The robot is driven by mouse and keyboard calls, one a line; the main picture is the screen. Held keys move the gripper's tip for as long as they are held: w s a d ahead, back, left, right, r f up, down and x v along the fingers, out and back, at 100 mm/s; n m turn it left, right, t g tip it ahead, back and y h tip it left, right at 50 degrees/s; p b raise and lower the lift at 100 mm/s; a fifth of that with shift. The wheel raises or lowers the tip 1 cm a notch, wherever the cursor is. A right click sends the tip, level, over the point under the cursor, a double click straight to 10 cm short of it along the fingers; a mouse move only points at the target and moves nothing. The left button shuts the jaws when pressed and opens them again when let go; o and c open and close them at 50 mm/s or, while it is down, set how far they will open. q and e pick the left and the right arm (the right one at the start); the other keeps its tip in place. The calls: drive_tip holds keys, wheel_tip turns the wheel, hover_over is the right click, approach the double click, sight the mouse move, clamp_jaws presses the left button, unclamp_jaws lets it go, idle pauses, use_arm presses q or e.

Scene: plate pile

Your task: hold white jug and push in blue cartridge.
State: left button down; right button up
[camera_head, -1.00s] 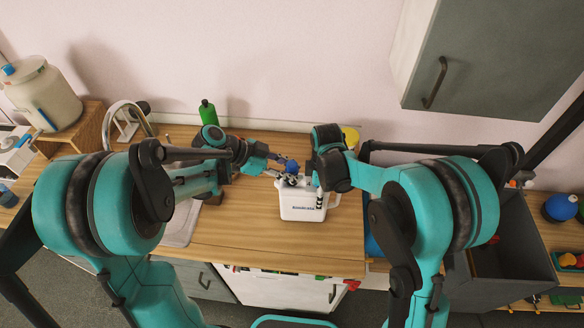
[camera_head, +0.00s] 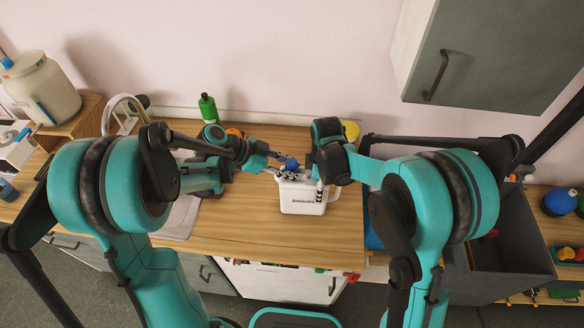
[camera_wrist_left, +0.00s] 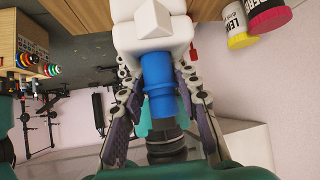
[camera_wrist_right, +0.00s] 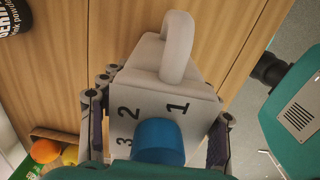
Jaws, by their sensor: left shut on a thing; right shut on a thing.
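The white jug (camera_head: 300,200) is over the wooden counter in the middle of the head view, handle to the right. My right gripper (camera_head: 317,172) is shut on its upper part; the right wrist view shows the jug body (camera_wrist_right: 150,92), marked 1, 2, 3, between the fingers. The blue cartridge (camera_head: 290,164) is at the jug's top. My left gripper (camera_head: 281,169) is shut on it from the left. In the left wrist view the cartridge (camera_wrist_left: 159,88) lies between the fingers, one end meeting the white jug (camera_wrist_left: 150,42). How deep it sits is hidden.
A green bottle (camera_head: 208,109) stands at the back of the counter (camera_head: 250,228). A sink and tap (camera_head: 125,112) are at the left. A grey bin (camera_head: 515,245) is at the right, and a wall cabinet (camera_head: 490,55) hangs above. The counter's front is clear.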

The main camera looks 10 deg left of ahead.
use_arm(q)
drive_tip(key=shift+f, duration=0.15)
drive_tip(key=shift+f, duration=0.2)
drive_tip(key=shift+r, duration=0.2)
idle(0.7)
drive_tip(key=shift+r, duration=0.2)
idle(0.6)
drive_tip(key=shift+f, duration=0.1)
drive_tip(key=shift+f, duration=0.25)
